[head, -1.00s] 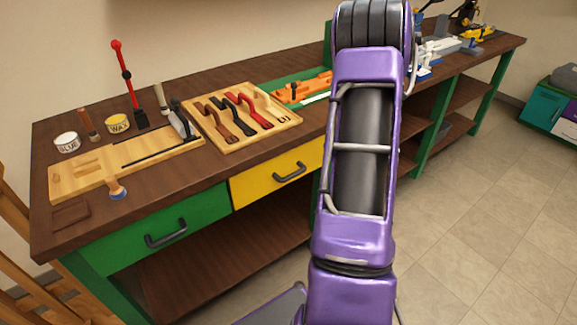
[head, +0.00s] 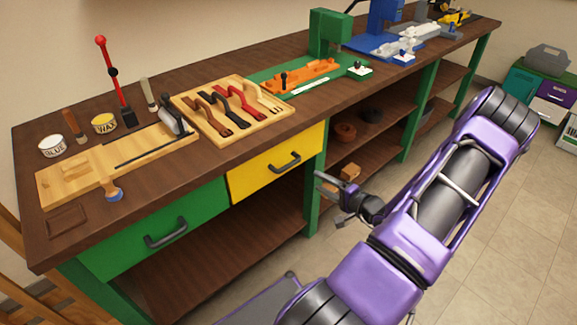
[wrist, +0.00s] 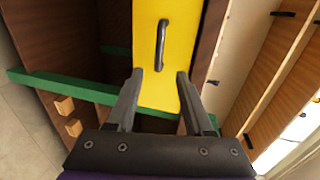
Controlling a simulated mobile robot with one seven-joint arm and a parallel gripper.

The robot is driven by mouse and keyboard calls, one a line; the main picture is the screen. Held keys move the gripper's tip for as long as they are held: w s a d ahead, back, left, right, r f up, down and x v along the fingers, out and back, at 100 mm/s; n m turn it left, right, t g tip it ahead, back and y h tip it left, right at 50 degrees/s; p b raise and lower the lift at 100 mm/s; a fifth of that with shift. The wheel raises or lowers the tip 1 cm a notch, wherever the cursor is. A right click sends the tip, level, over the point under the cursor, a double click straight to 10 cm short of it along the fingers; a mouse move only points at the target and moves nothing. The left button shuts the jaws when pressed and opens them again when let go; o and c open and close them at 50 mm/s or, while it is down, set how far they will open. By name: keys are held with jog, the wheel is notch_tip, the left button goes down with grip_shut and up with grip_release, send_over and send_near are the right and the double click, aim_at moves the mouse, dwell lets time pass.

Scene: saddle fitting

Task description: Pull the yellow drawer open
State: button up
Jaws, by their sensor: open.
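The yellow drawer (head: 262,174) is closed in the front of the workbench, right of the green drawer. Its dark bar handle (head: 283,162) is mounted on its face. In the wrist view the yellow drawer (wrist: 182,65) is straight ahead, with its handle (wrist: 161,45) beyond the fingertips. My gripper (head: 329,200) is in front of the bench, right of and below the handle, apart from it. In the wrist view my gripper (wrist: 158,78) has its two fingers spread with nothing between them.
The green drawer (head: 160,230) with its own handle is at the left. A green bench leg (head: 315,185) stands just right of the yellow drawer. Tools, tins and a wooden tool tray (head: 232,125) cover the bench top (head: 60,225).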

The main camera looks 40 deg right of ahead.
aim_at(291, 166)
jog(key=b+x, duration=0.1)
jog(key=x, duration=1.4)
jog(key=shift+a, duration=0.15)
jog(key=shift+c, duration=0.4)
grip_shut()
dwell(0.3)
